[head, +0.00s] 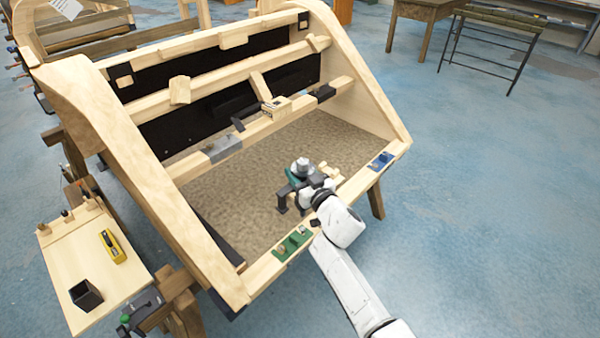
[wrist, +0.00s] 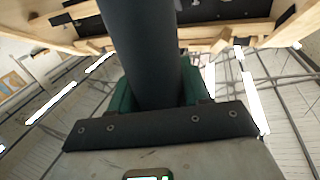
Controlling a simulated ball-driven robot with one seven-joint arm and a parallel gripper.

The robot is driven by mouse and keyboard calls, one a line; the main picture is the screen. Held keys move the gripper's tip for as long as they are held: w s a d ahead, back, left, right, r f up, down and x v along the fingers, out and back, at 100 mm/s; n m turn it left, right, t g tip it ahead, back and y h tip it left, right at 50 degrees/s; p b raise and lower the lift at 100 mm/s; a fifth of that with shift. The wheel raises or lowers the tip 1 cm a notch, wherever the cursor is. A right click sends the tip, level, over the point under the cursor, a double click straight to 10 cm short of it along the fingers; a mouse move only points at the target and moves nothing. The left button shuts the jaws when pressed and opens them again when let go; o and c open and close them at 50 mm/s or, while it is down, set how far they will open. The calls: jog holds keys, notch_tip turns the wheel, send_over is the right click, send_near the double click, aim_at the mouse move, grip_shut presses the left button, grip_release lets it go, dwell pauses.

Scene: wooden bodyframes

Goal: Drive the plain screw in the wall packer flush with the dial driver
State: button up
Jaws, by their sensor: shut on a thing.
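My gripper (head: 308,190) is over the front opening of the slanted wooden frame, just inside its front beam. It is shut on the dial driver (head: 301,168), which shows a round silver-grey top and a teal body. In the wrist view a thick dark cylinder (wrist: 145,50), likely part of the driver, rises from between green parts and fills the middle. A pale wooden block (head: 277,106) with dark details sits on the frame's middle rail, beyond my gripper; I cannot tell whether it is the wall packer. The plain screw is too small to make out.
A green holder (head: 292,245) and a blue holder (head: 382,160) sit on the front beam (head: 262,272), either side of my arm. More blocks and dark pieces sit on the rails. A side board (head: 75,250) at left bears a yellow tool (head: 112,245) and a black cup (head: 85,295).

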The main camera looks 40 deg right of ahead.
jog(key=shift+r, duration=0.25)
notch_tip(320, 180, down, 7)
jog(key=b, duration=0.5)
jog(key=shift+r, duration=0.15)
jog(key=shift+f, duration=0.9)
dwell(5.9)
